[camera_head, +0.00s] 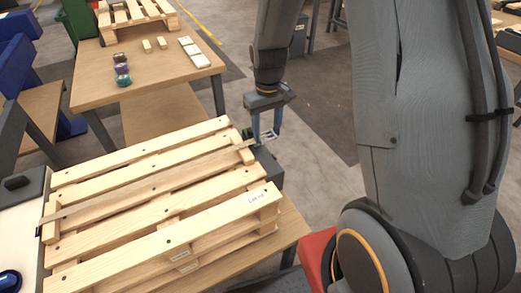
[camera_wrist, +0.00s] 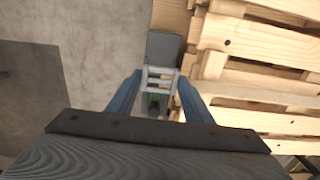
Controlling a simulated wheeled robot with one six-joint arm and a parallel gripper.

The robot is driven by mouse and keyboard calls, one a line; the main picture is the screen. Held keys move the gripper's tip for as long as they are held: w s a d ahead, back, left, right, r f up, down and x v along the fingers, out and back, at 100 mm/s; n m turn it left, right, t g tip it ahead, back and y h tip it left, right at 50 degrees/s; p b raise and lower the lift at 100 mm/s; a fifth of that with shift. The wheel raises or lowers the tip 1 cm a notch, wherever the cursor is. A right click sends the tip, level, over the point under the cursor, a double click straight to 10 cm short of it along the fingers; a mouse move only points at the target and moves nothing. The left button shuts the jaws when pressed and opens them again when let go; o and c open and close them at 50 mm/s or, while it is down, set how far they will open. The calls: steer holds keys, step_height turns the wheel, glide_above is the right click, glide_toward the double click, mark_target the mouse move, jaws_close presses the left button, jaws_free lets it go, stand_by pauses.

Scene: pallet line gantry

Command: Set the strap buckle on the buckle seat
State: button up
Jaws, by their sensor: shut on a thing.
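My gripper (camera_head: 266,136) is shut on the strap buckle (camera_wrist: 160,84), a small pale metal ladder-shaped frame between its two blue fingers. In the head view the buckle (camera_head: 268,138) is held just off the pallet's right end. A dark grey block (camera_head: 268,168) stands beside the pallet, below and close to the buckle; it looks like the buckle seat. It also shows in the wrist view (camera_wrist: 163,47), partly behind the buckle. A small green part shows below the buckle there. I cannot tell whether buckle and block touch. A flat strap (camera_head: 150,184) lies across the pallet.
The wooden pallet (camera_head: 165,238) lies on a table (camera_head: 288,228) and borders my gripper's space. A second table (camera_head: 150,88) behind holds coloured rolls (camera_head: 122,74), pale blocks and another pallet (camera_head: 135,18). Grey floor (camera_head: 315,165) is open to the right of the gripper.

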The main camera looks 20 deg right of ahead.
steer(key=f, duration=0.5)
steer(key=shift+w+a+f, duration=0.15)
steer(key=shift+w+f, duration=0.05)
steer(key=shift+f, duration=0.1)
steer(key=shift+f+p, duration=0.3)
steer(key=shift+f, duration=1.9)
steer(key=shift+f, duration=0.1)
